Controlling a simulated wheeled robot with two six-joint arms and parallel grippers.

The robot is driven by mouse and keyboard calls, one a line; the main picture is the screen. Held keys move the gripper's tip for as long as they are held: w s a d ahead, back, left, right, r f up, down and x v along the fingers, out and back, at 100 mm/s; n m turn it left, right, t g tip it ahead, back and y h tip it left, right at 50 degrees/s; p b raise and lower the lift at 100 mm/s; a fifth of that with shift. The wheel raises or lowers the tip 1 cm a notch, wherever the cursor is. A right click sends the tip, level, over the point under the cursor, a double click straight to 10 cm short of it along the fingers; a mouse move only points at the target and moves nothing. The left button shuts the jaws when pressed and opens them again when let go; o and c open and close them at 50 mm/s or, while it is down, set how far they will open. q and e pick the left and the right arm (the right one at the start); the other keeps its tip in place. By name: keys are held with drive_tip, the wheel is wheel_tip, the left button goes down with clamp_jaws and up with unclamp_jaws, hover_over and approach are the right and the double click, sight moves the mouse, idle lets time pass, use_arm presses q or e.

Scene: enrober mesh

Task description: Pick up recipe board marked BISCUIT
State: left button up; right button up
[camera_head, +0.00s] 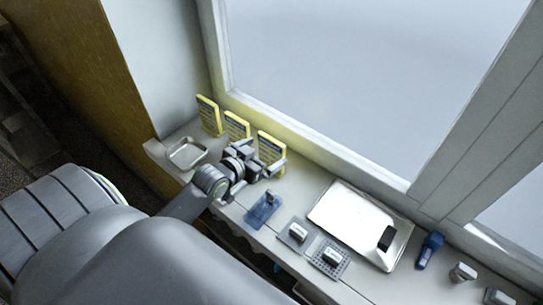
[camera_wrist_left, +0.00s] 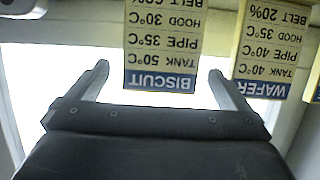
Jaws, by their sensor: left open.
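The recipe board marked BISCUIT (camera_wrist_left: 162,45) is a pale yellow card with a blue band, upside down in the left wrist view. It stands between the two spread fingers of my left gripper (camera_wrist_left: 158,72), which is open and empty. In the head view this board appears to be the rightmost yellow one (camera_head: 271,146), partly covered by my left gripper (camera_head: 265,162). I cannot tell how far the fingers reach past the board's edges. My right gripper is not in view.
The WAFER board (camera_wrist_left: 268,45) stands close beside the BISCUIT board. A third yellow board (camera_head: 208,114) stands at the left end. A metal tray (camera_head: 187,152), a blue plate (camera_head: 263,210), a white flat device (camera_head: 345,215) and a blue tool (camera_head: 430,249) share the narrow ledge beneath the window.

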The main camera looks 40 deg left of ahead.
sight(270, 148)
use_arm(q)
drive_tip(key=shift+w+d+f, duration=0.1)
drive_tip(key=shift+w+f, duration=0.1)
drive_tip(key=shift+w, duration=0.35)
drive_tip(key=shift+w+p, duration=0.35)
drive_tip(key=shift+w, duration=0.15)
drive_tip(key=p+x, duration=0.1)
drive_tip(key=x, duration=0.2)
drive_tip(key=shift+w, duration=0.1)
drive_tip(key=shift+w+f, duration=0.25)
drive_tip(key=shift+w, duration=0.25)
drive_tip(key=c, duration=1.3)
